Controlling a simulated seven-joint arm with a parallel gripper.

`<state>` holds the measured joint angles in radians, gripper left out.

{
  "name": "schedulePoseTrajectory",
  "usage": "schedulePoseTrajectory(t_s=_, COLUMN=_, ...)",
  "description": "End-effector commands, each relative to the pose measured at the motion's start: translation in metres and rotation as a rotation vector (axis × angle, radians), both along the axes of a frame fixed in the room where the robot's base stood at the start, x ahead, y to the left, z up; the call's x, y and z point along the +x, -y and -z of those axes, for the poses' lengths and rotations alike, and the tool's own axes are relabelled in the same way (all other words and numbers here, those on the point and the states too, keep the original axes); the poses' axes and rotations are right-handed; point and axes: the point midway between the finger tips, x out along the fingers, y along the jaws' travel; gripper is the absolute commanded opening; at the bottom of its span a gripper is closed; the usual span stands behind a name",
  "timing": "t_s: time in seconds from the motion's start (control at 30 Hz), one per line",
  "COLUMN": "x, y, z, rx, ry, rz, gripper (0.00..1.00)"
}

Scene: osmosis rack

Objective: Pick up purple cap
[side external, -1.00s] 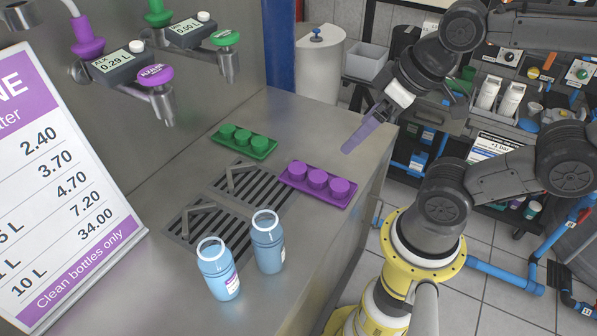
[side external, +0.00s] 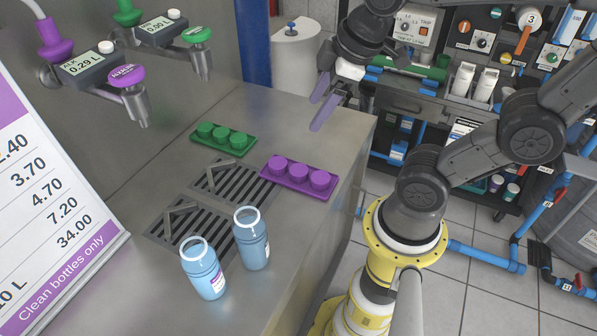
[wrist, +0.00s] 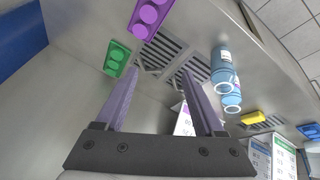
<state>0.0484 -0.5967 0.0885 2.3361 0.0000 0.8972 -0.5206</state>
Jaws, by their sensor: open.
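Several purple caps (side external: 298,172) sit in a row on a purple tray (side external: 285,187) near the counter's right edge. In the wrist view the purple caps (wrist: 149,14) are at the top, partly cut off by the frame. My gripper (side external: 318,108) is open and empty, above the counter's far right part, beyond the tray and apart from it. Its two long purple-grey fingers (wrist: 160,95) show spread apart in the wrist view, with no cap between them.
A green tray with green caps (side external: 221,136) lies left of the purple tray. Two blue bottles (side external: 252,240) stand in front, near the drain grates (side external: 233,187). Taps (side external: 135,100) overhang the left side. A price sign (side external: 60,230) stands front left.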

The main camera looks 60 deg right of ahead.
Motion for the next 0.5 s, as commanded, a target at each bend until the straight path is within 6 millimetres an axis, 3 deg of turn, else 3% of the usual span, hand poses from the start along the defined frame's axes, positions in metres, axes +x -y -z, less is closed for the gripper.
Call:
schedulePoseTrajectory(t_s=0.23, x=0.054, y=0.034, z=0.043, rx=-0.066, ry=-0.228, rz=-0.166, gripper=0.7)
schedulePoseTrajectory(t_s=0.37, x=0.067, y=0.052, z=0.073, rx=-0.043, ry=-0.332, rz=-0.168, gripper=0.7)
schedulePoseTrajectory(t_s=0.5, x=0.068, y=0.064, z=0.095, rx=-0.014, ry=-0.401, rz=-0.132, gripper=0.7)
